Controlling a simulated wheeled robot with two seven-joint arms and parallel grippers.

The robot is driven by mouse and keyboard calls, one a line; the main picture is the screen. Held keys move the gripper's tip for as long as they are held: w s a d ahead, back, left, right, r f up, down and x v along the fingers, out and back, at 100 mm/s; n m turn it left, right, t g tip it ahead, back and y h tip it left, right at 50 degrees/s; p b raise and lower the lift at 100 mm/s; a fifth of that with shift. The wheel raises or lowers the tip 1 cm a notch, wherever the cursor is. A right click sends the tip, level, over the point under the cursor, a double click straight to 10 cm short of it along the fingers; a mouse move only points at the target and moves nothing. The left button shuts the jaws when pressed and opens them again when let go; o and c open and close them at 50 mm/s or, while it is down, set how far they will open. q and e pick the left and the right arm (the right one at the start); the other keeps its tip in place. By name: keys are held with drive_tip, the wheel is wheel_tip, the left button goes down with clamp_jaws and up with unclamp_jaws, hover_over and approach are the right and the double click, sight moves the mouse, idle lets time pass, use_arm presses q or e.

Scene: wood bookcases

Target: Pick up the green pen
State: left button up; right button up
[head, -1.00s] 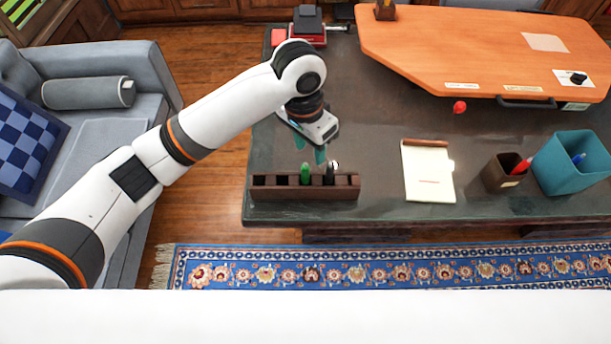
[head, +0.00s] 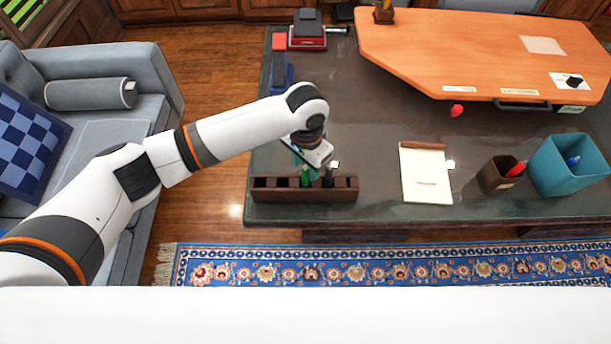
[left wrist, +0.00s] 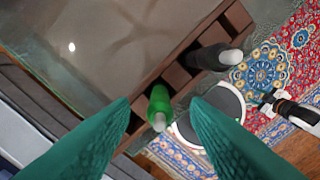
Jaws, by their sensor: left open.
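The green pen (head: 305,177) stands upright in a slot of the dark brown pen holder (head: 277,195) near the desk's front left edge. In the left wrist view the green pen (left wrist: 159,107) shows between the tips of my two teal fingers, nearer the left one. My left gripper (head: 308,165) is open just above and behind the holder, with its fingers partly hidden in the head view. In the left wrist view my left gripper (left wrist: 160,105) has nothing between its fingers that it visibly grips. My right gripper is not in view.
A black pen (head: 329,177) stands in the same holder, right of the green one; it also shows in the left wrist view (left wrist: 214,57). A notepad (head: 426,177), a brown cup (head: 500,175) and a teal bin (head: 571,164) stand to the right. A sofa (head: 115,120) is at the left.

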use_arm(q)
drive_tip(key=shift+f, duration=0.95)
drive_tip(key=shift+c, duration=0.2)
clamp_jaws()
